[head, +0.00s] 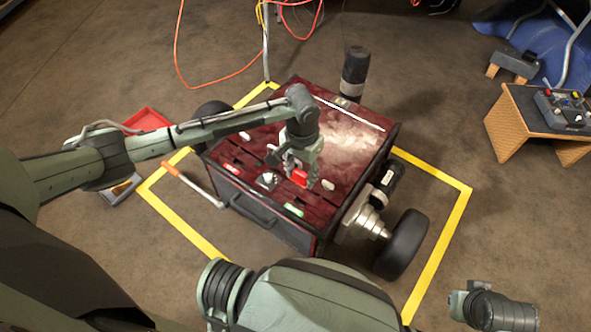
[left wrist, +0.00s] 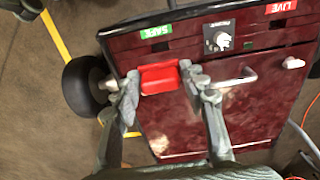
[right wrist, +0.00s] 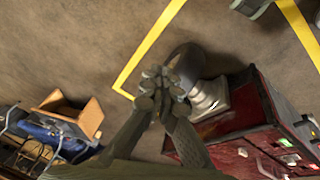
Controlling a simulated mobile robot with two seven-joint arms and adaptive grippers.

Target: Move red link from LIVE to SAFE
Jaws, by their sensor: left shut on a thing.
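The red link (head: 299,177) is held between the fingers of my left gripper (head: 299,168), over the dark red top of the cart. In the left wrist view the red link (left wrist: 160,79) lies between both fingertips, just below the green SAFE label (left wrist: 155,32). The red LIVE label (left wrist: 278,6) is at the upper right there, with a dark slot near it. I cannot tell whether the link touches the panel. My right gripper (right wrist: 162,88) looks shut and empty, its fingertips together, away from the panel.
A white selector knob (left wrist: 222,41) sits between the two labels. A pale handle (left wrist: 235,78) is right of the left gripper. The cart's black wheel (head: 402,244) stands within a yellow floor outline (head: 440,250). A wooden-sided stand (head: 508,127) is at the right.

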